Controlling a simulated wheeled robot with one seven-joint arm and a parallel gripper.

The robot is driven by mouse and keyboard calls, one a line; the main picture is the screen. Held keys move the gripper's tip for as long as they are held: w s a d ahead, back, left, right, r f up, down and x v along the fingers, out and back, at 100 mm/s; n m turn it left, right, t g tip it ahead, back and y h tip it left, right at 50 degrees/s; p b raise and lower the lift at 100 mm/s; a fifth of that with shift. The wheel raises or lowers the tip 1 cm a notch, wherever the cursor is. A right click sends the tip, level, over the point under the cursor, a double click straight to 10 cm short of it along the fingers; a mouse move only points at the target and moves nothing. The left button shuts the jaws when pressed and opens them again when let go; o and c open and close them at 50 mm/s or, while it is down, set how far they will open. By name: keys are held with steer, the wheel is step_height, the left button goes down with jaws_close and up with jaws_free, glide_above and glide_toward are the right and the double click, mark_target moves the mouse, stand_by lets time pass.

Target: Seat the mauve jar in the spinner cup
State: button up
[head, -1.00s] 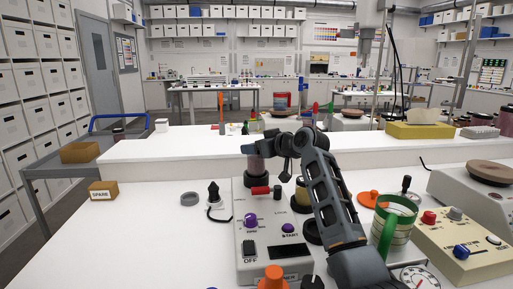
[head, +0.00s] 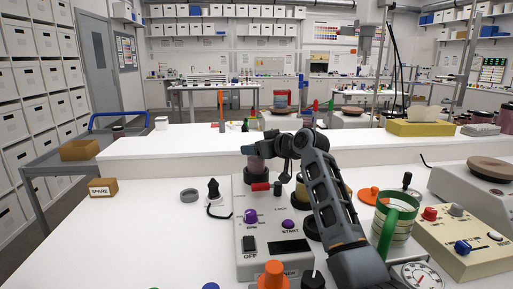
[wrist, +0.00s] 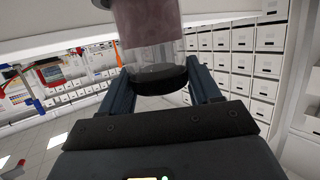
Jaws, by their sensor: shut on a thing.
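My gripper (head: 253,153) reaches over the back of the spinner and is shut on the mauve jar (head: 258,172). In the wrist view the jar (wrist: 150,28) sits between the two fingers, with a mauve body, a clear band and a black end nearest the camera. The spinner (head: 246,215) is a pale box with a purple knob, a START button and an OFF switch. A red piece (head: 260,187) shows in front of the jar's lower end. I cannot tell whether the jar touches the spinner. My arm hides part of the spinner's right side, and I cannot make out the cup clearly.
A green-handled mug (head: 394,222) and a cream control box (head: 455,240) stand right of my arm. An orange knob (head: 272,273) is at the front. A grey ring (head: 189,196) and a black cone-shaped item (head: 213,190) lie left of the spinner.

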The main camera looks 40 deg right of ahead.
mark_target(256, 162)
steer(key=shift+s+f+b, duration=0.1)
steer(key=shift+f+b, duration=0.6)
steer(key=shift+f, duration=0.45)
steer(key=o, duration=1.5)
steer(key=shift+f, duration=0.15)
steer(key=shift+s, duration=0.1)
steer(key=shift+a, duration=0.1)
